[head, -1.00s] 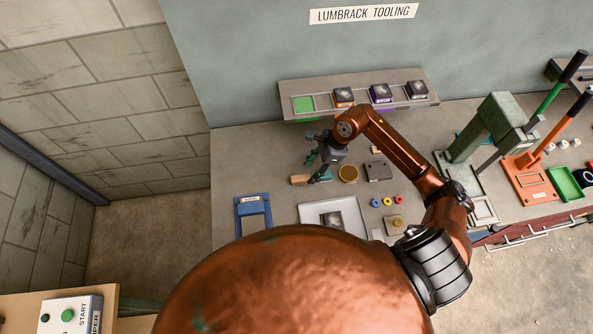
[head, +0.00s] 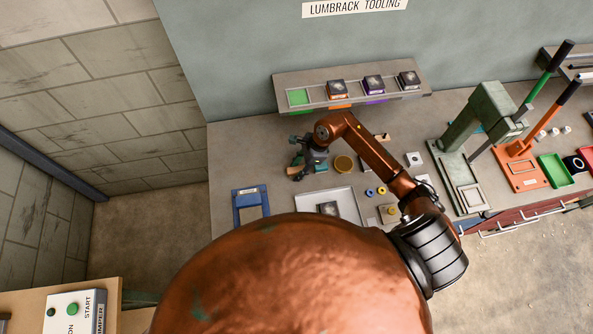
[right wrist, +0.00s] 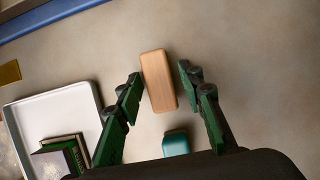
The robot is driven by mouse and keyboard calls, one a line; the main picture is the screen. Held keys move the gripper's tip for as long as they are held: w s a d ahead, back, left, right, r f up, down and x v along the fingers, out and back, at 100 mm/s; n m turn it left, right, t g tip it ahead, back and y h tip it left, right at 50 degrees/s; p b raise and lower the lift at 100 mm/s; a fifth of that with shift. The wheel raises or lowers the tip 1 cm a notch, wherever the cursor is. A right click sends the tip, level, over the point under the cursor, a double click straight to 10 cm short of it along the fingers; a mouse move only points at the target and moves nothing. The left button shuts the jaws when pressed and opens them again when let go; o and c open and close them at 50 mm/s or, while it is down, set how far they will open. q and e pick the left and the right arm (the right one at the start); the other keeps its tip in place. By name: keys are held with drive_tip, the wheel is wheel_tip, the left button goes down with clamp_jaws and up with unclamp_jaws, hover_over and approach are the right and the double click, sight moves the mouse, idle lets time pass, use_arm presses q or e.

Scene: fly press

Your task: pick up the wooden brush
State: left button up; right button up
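The wooden brush shows in the right wrist view as a plain, light brown rounded block (right wrist: 158,80) lying on the bench. In the head view my right gripper (head: 303,168) is over the bench's left part and mostly hides the brush. My left gripper is not in view.
A teal block (right wrist: 176,143) lies close to the brush. Presses (head: 483,120) stand at right.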

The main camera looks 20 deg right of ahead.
sight(295, 169)
clamp_jaws()
drive_tip(key=shift+r, duration=0.15)
drive_tip(key=shift+r, duration=0.2)
wheel_tip(295, 169, up, 2)
drive_tip(key=shift+d+r+b, duration=0.1)
drive_tip(key=shift+r+b, duration=0.05)
drive_tip(key=shift+b, duration=0.6)
drive_tip(key=s+r+b, duration=0.3)
drive_tip(key=s+r, duration=0.7)
drive_tip(key=s, duration=0.4)
drive_tip(key=shift+d, duration=0.25)
